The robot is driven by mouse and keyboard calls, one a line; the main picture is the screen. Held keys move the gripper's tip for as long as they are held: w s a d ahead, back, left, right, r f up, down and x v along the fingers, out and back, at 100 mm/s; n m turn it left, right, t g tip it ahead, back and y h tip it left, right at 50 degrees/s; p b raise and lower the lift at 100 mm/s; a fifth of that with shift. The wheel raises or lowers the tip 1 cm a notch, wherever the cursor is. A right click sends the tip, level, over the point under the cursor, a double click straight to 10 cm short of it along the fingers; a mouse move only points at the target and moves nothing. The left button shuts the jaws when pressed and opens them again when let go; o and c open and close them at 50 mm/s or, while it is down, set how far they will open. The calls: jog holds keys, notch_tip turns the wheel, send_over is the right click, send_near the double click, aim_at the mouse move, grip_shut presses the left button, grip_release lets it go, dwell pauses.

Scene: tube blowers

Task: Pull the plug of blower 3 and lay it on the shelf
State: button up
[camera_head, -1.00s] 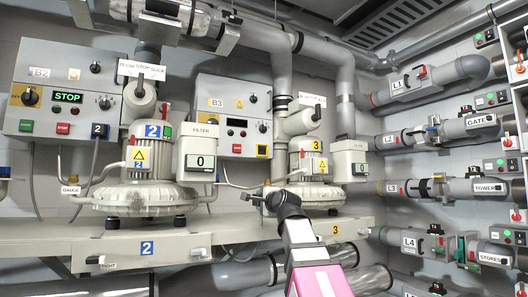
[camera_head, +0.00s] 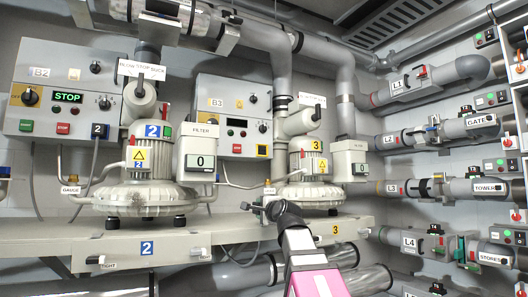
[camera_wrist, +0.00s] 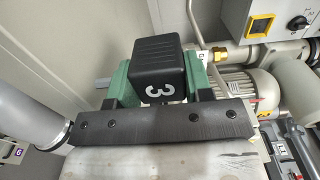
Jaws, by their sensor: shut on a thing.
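The black plug (camera_wrist: 160,65), marked with a white 3, sits between the green finger pads of my gripper (camera_wrist: 160,84) in the wrist view. My gripper is shut on it. In the head view my gripper (camera_head: 270,208) is small and dark, just above the front of the shelf (camera_head: 200,235), left of the yellow 3 label. I cannot tell whether the plug touches the shelf. The yellow-framed socket (camera_head: 262,150) on the B3 panel (camera_head: 226,120) has no plug in it; it also shows in the wrist view (camera_wrist: 261,25).
Blower 3 (camera_head: 313,190) stands on the shelf behind my gripper, with a filter box (camera_head: 347,165) beside it. Blower 2 (camera_head: 145,190) stands at left. Bare shelf lies between the blowers. Pipes (camera_head: 240,272) run below the shelf.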

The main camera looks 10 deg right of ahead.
jog(key=shift+f, duration=1.45)
dwell(1.1)
jog(key=shift+r, duration=0.25)
jog(key=shift+r, duration=2.3)
jog(key=n, duration=0.4)
jog(key=shift+n, duration=0.3)
jog(key=n, duration=0.8)
jog(key=shift+n, duration=0.4)
jog(key=n, duration=0.4)
jog(key=shift+n, duration=0.3)
jog(key=shift+f, duration=0.2)
